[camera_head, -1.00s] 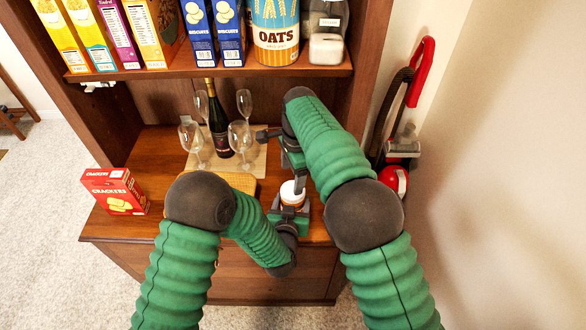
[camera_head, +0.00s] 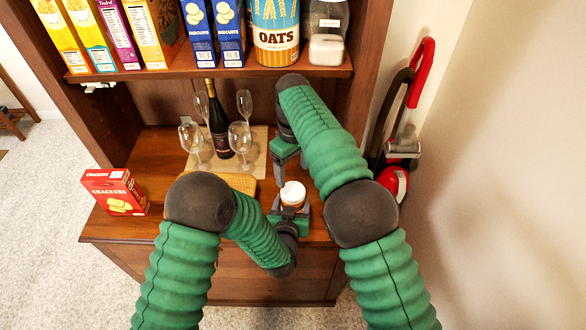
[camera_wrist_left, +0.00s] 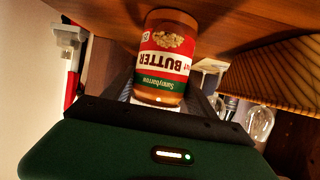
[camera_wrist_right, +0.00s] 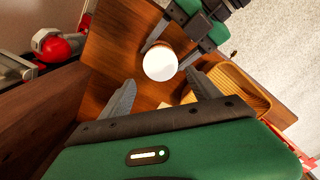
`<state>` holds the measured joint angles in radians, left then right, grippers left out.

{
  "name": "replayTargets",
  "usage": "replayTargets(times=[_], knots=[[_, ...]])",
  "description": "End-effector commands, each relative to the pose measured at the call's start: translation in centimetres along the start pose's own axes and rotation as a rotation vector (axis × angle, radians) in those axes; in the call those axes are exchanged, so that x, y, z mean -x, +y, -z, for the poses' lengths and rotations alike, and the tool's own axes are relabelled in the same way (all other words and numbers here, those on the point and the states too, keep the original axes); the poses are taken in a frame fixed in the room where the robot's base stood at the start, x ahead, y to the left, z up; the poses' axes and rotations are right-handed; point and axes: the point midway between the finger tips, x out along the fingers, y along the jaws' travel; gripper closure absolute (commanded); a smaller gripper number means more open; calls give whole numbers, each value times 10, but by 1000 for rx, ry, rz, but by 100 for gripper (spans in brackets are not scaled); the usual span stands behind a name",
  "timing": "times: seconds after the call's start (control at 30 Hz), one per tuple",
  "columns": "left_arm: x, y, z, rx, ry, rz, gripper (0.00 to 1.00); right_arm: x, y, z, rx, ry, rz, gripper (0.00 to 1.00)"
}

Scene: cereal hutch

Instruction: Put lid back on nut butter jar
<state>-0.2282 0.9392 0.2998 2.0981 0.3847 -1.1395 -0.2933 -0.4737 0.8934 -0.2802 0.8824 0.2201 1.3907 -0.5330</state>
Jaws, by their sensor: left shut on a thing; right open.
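The nut butter jar (camera_wrist_left: 165,60) stands at the front right of the hutch counter; its red, white and green label shows inverted in the left wrist view. A white lid (camera_head: 293,190) is on its top; I cannot tell if it is fully seated. It shows as a white disc in the right wrist view (camera_wrist_right: 160,65). My left gripper (camera_head: 289,213) is shut on the jar from the front. My right gripper (camera_wrist_right: 160,77) is open, its fingers apart on either side of the lid and clear of it, above and behind the jar.
Wine glasses (camera_head: 240,138) and a dark bottle (camera_head: 220,135) stand behind on a mat. A red crackers box (camera_head: 115,192) is at the left. The shelf (camera_head: 180,72) above holds boxes and oats.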

Motion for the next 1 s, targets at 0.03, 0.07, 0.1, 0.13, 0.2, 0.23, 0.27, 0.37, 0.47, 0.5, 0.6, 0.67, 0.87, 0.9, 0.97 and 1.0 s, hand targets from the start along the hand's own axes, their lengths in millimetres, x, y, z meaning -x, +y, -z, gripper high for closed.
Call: replayTargets(times=[0.03, 0.07, 0.1, 0.13, 0.2, 0.23, 0.27, 0.37, 0.47, 0.5, 0.6, 0.67, 0.87, 0.9, 0.97, 1.0], knots=[[0, 0, 0, 0, 1, 1, 100, 0, 0, 0, -1, 0, 0, 28], [0, 0, 0, 0, 1, 1, 100, -1, 0, 0, -1, 0, 0, 28], [0, 0, 0, 0, 1, 1, 100, -3, 0, 0, -1, 0, 0, 28], [0, 0, 0, 0, 1, 1, 100, -6, 0, 0, -1, -1, 1, 28], [0, 0, 0, 0, 1, 1, 100, -14, -1, 0, -1, -3, 2, 28], [0, 0, 0, 0, 1, 1, 100, -18, -1, 0, -1, -2, 2, 28], [0, 0, 0, 0, 1, 1, 100, -23, -1, 0, -1, -3, 2, 28], [0, 0, 0, 0, 1, 1, 100, -41, 0, -1, -2, -4, 1, 28], [0, 0, 0, 0, 1, 1, 100, -58, 0, 0, -3, -2, 1, 28], [0, 0, 0, 0, 1, 1, 100, -64, -1, 0, -3, -3, 2, 28], [0, 0, 0, 0, 1, 1, 100, -74, 0, 0, -1, -1, 0, 28], [0, 0, 0, 0, 1, 1, 100, -78, 0, 0, -1, -1, 0, 28], [0, 0, 0, 0, 1, 1, 100, -81, 0, 0, -2, 1, 0, 28], [0, 0, 0, 0, 1, 1, 100, -81, 0, 0, -2, 1, 0, 28], [0, 0, 0, 0, 1, 1, 100, -80, 0, 0, -2, 1, 0, 28], [0, 0, 0, 0, 1, 1, 100, -80, 0, 0, -2, 1, 0, 33]])
